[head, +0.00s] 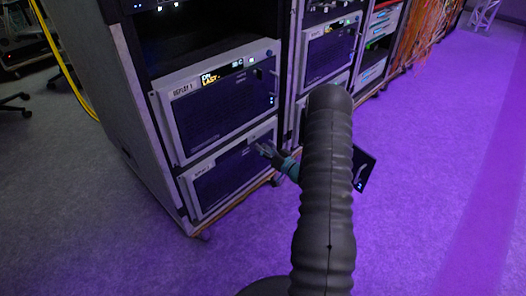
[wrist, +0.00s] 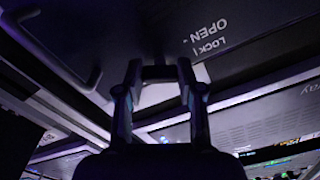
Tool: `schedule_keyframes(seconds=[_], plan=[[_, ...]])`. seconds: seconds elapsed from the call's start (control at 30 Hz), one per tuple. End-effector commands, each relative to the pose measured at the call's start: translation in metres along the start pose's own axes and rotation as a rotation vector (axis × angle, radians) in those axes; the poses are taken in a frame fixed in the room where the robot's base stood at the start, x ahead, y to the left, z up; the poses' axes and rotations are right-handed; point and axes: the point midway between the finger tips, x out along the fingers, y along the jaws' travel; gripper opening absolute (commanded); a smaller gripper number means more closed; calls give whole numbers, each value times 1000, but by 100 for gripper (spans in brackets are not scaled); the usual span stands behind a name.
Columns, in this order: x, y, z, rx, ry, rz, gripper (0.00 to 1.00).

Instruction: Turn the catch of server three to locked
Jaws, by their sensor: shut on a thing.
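My gripper (head: 266,151) is at the right side of the front of the lower server unit (head: 232,176) in the near rack. That unit's label is too small to read, so I cannot tell its number. In the wrist view my gripper (wrist: 160,73) has its two fingers closed on a small dark piece between the tips, which looks like the catch (wrist: 159,71). The panel beside it carries the printed words OPEN and LOCK (wrist: 208,38), upside down. The catch's exact angle is hard to tell in the dark. My arm hides part of the rack's right side.
More racks (head: 330,48) run to the right, with orange cables (head: 422,35) beyond. A yellow cable (head: 62,62) hangs at the left. The purple-lit floor (head: 430,190) at right is clear.

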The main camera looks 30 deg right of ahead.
Motion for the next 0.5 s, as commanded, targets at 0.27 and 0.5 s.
schedule_keyframes(seconds=[0.27, 0.5], plan=[[0, 0, 0, 260, 1, 0, 2], [0, 0, -1, 488, 1, 0, 2]])
